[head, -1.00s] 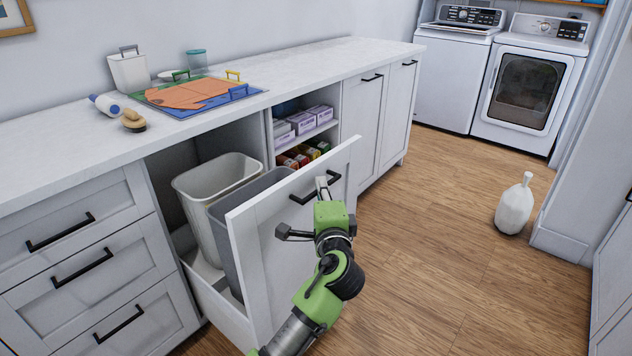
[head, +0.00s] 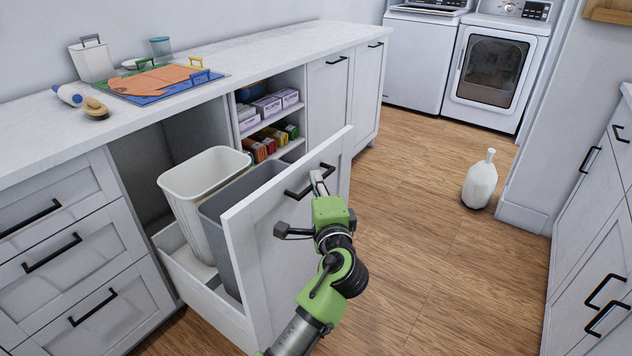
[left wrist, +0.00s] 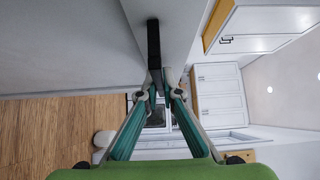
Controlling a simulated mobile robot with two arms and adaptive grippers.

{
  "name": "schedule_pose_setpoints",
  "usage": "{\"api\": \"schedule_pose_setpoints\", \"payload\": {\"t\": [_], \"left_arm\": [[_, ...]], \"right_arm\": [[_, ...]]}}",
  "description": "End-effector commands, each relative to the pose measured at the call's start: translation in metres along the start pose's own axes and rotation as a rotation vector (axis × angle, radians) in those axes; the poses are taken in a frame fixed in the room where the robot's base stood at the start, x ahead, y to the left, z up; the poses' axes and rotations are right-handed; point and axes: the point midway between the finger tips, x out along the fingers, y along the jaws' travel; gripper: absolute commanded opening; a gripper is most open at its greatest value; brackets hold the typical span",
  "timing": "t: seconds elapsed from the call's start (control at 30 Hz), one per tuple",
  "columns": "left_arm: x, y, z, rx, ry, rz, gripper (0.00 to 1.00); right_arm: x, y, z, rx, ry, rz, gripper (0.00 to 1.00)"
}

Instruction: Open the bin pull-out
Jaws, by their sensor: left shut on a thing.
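The bin pull-out (head: 285,240) stands well out from the counter, its white front panel facing right. Inside it are a white bin (head: 200,185) and a grey bin (head: 235,190), side by side. Its black bar handle (head: 300,192) is near the top of the front panel. My left gripper (head: 318,183) is at this handle. In the left wrist view the fingers (left wrist: 158,85) are closed around the lower end of the black handle (left wrist: 153,45). My right gripper is not in view.
Drawers (head: 60,240) are left of the pull-out, and open shelves with boxes (head: 265,110) are behind it. A white jug (head: 480,180) stands on the wooden floor to the right. Cabinets (head: 595,220) line the right side. The floor between is clear.

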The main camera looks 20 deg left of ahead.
Motion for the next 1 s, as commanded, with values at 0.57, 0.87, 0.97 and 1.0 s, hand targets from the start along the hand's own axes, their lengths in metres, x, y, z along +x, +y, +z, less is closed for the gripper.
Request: {"api": "schedule_pose_setpoints", "payload": {"t": [0.57,0.87,0.97,1.0], "left_arm": [[-0.002,0.001,0.000,0.000,0.000,0.001,0.23],[-0.049,0.002,0.000,-0.001,0.001,0.004,0.23],[-0.071,0.002,0.000,-0.001,0.000,0.005,0.23],[-0.079,0.002,0.000,-0.001,0.001,0.005,0.23]], "right_arm": [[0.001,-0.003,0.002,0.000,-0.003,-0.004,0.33],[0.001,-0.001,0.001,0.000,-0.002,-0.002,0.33],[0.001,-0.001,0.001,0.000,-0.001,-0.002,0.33],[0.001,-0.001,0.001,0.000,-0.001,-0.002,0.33]]}}
